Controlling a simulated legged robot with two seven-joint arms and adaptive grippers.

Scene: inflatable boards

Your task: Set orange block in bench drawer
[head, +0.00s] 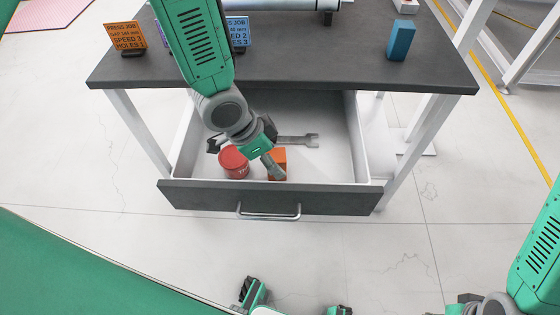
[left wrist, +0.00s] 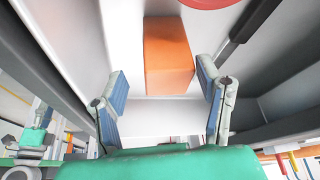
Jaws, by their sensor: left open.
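The orange block (head: 279,156) stands inside the open bench drawer (head: 335,172), near its front panel. My left gripper (head: 274,170) reaches down into the drawer at the block and partly covers it in the head view. In the left wrist view the left gripper (left wrist: 163,80) is open, with one blue-padded finger on each side of the orange block (left wrist: 167,55). A gap shows on the left side; whether the right finger touches cannot be told.
A red tub (head: 234,163) stands in the drawer just left of the block. The dark bench top (head: 310,68) overhangs the drawer's back and carries a blue block (head: 401,39) and an orange sign (head: 126,36). The drawer's right side is free.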

